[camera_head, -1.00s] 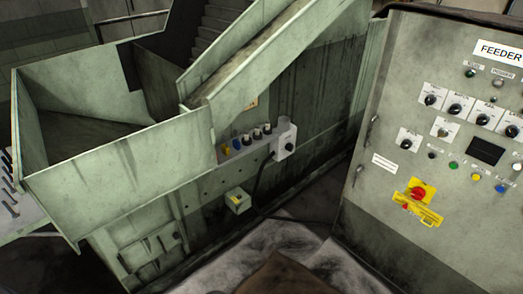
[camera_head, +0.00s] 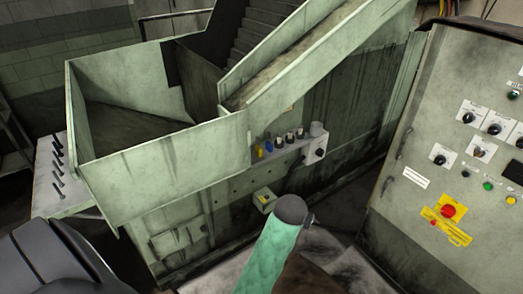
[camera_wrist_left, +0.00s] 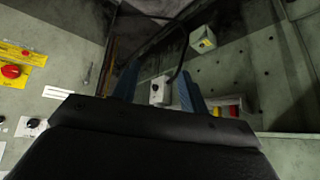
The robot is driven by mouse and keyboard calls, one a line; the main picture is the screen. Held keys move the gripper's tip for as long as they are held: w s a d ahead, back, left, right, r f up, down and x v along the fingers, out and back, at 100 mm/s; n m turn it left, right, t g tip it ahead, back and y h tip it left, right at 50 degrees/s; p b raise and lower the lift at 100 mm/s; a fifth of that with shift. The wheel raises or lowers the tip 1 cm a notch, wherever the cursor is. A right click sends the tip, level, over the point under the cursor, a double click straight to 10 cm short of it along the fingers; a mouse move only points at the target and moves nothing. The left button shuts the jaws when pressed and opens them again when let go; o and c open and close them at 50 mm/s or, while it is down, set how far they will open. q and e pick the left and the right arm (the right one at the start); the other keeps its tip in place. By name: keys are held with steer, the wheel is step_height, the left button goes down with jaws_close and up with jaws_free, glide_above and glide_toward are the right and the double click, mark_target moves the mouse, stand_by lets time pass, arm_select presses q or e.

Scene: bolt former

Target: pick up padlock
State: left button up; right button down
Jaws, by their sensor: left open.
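I cannot clearly make out a padlock. Small coloured items, yellow, blue (camera_head: 269,146) and dark, stand in a row on a ledge of the green machine (camera_head: 165,170), too small to identify. My left gripper (camera_wrist_left: 158,88) is open in the left wrist view, with two blue fingers and nothing held between them. Beyond the fingers is a grey box with a black knob (camera_wrist_left: 160,91). Red and yellow items (camera_wrist_left: 230,112) show just right of the fingers, partly hidden by the gripper body. My right gripper is not in view.
The feeder cabinet (camera_head: 408,215) stands at the right, with knobs and a red switch on a yellow plate (camera_head: 448,211). A small yellow-topped box (camera_head: 264,200) sticks out from the machine's wall. A sloping chute (camera_head: 320,60) rises above the ledge.

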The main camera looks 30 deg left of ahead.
arm_select(q)
steer(key=w+a+r+n+y+p, duration=0.1)
steer(key=w+a+r+n+y, duration=0.25)
steer(key=w+a, duration=0.5)
steer(key=n+g+y+p, duration=0.2)
steer(key=n+y, duration=0.6)
steer(key=n, duration=0.1)
glide_toward(261, 154)
steer(key=a, duration=0.1)
steer(key=p+x, duration=0.3)
steer(key=x, duration=0.4)
steer(key=shift+w+a+f+p, duration=0.1)
steer(key=shift+a+p, duration=0.2)
steer(key=shift+w+a+f+h, duration=0.15)
steer(key=shift+a+f+h, duration=0.1)
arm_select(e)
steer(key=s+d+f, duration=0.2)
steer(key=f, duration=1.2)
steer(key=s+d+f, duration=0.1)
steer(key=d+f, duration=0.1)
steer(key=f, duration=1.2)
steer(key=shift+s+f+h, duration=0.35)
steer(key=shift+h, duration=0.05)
arm_select(q)
steer(key=shift+c, duration=0.4)
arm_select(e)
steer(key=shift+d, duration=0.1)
arm_select(q)
jaws_close()
